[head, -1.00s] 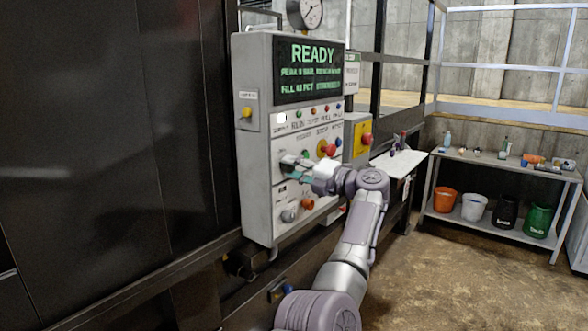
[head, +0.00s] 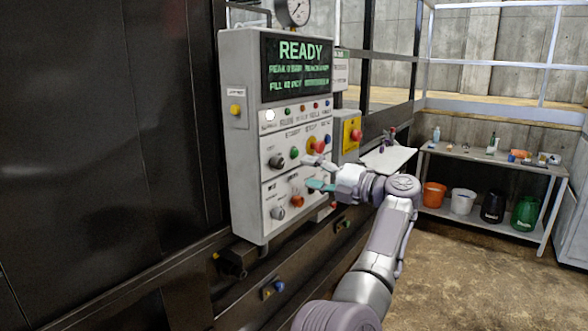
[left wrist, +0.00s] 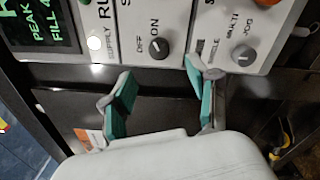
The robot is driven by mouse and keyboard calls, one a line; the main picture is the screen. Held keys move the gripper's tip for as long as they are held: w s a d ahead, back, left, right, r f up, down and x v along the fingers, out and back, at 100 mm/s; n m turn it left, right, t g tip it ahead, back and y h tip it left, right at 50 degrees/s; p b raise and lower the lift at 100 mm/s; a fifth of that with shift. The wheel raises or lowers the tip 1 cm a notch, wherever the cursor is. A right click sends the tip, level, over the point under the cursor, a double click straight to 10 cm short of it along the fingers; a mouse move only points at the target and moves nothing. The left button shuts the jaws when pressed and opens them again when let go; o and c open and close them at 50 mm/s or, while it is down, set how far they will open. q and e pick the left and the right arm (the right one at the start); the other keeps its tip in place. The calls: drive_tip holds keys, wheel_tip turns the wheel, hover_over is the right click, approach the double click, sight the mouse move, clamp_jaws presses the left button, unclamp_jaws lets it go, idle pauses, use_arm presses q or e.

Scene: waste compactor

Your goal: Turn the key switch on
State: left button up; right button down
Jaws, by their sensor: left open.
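The dark key switch (head: 276,161) is on the left of the grey control panel's (head: 239,140) middle section. In the left wrist view the round black switch (left wrist: 158,47) has OFF and ON lettering beside it. Its exact setting is too small to tell. My left gripper (head: 314,173) is open and empty, to the right of the switch and in front of the panel, apart from the switch. In the left wrist view its teal-padded fingers (left wrist: 160,78) are spread, with the switch beyond the gap between them. My right gripper is not in view.
A red emergency button (head: 318,146) is near my gripper, and a yellow box (head: 352,133) stands to the right. A shelf table (head: 530,168) with buckets is at the far right, with open floor before it.

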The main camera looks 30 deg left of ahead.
use_arm(q)
drive_tip(key=shift+s+d, duration=0.1)
drive_tip(key=shift+d, duration=1.7)
